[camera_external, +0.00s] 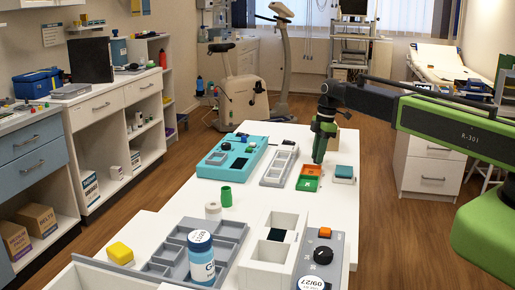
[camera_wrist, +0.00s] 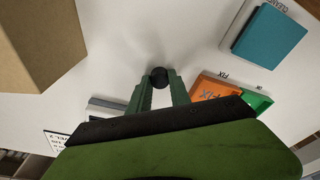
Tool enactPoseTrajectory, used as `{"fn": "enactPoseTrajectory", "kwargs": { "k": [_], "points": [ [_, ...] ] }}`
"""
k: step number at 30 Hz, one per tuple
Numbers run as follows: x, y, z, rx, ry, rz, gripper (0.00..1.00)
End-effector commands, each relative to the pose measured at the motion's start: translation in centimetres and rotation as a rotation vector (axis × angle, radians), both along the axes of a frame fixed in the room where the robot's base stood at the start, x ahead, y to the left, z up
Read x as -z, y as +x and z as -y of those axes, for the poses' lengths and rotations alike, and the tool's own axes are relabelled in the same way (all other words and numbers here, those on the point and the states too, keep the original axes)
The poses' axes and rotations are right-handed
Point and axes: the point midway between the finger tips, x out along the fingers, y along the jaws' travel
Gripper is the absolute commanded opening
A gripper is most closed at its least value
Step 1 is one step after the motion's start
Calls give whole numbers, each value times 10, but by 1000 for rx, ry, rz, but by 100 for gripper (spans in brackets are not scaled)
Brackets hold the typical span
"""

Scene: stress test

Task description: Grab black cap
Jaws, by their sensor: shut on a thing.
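The black cap (camera_wrist: 158,77) is a small round dark piece between the two green fingertips of my gripper (camera_wrist: 160,84) in the wrist view. My gripper is shut on it. In the external view my gripper (camera_external: 319,160) points down over the white table, by the orange and green bins (camera_external: 309,183). The cap cannot be made out in that view. How high it is above the table is hard to tell.
A teal block (camera_external: 344,172) stands right of the bins, a grey tray (camera_external: 279,166) to the left. Nearer are a green cylinder (camera_external: 226,196), a grey organizer (camera_external: 227,250), a blue-capped bottle (camera_external: 201,262) and a knobbed panel (camera_external: 320,270).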

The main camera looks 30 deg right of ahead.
Motion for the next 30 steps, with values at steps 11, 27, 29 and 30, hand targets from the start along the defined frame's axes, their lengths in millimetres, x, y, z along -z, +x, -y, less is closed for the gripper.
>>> {"fn": "enactPoseTrajectory", "kwargs": {
  "k": [11,27,29,30],
  "points": [
    [0,0,0,0,0,0,0],
    [-64,-14,25,4,0,-1,0],
    [-73,-20,38,5,0,-1,0],
    [-78,-25,46,4,0,-1,0]
  ]
}}
